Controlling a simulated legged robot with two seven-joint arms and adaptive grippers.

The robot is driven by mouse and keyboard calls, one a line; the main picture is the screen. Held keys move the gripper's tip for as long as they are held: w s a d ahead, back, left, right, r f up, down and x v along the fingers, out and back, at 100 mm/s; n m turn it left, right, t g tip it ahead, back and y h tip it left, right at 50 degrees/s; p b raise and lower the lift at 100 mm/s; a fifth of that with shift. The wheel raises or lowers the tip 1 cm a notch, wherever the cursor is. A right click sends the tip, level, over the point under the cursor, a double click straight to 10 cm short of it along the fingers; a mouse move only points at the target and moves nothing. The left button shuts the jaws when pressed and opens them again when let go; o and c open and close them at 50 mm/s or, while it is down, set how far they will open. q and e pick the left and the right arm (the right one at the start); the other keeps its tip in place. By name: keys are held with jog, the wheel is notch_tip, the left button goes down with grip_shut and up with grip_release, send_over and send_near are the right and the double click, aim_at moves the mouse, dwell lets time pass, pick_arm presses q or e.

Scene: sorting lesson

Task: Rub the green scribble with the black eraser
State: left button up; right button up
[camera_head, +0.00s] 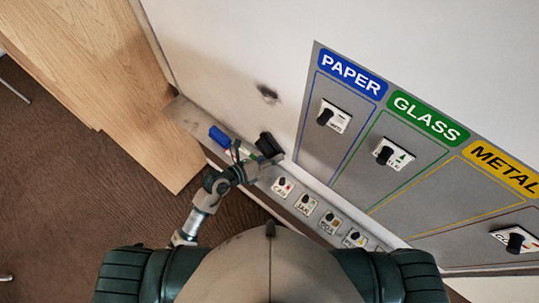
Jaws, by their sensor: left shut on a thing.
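The black eraser (268,144) is at the tray at the foot of the white board, at the tip of my left arm. My left gripper (259,160) is shut on it; the fingers are small and partly merge with the dark eraser. A dark, blurred smudge (267,93) is on the white board above the eraser, apart from it. I see no clearly green scribble. My right gripper is not in view.
A blue object (219,135) lies on the tray left of my gripper. Several labelled cards with black knobs, such as one card (283,187), line the tray to the right. A grey sorting panel (330,155) with PAPER, GLASS and METAL columns covers the board's right. A wooden surface (95,60) is at left.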

pick_arm(q)
jog(key=shift+w+a, duration=1.1)
jog(key=shift+a, duration=0.3)
jog(key=shift+w+a, duration=1.05)
jog(key=shift+a, duration=0.3)
jog(key=shift+w+a+b, duration=0.5)
jog(key=shift+w+a, duration=0.55)
jog(key=shift+a, duration=0.35)
jog(key=shift+w+a+b, duration=0.45)
jog(key=shift+w+a, duration=0.6)
jog(key=shift+a, duration=0.3)
jog(key=s+a, duration=0.3)
jog(key=s, duration=0.1)
jog(key=shift+s+a, duration=0.4)
jog(key=shift+s+a, duration=0.9)
jog(key=shift+s, duration=0.3)
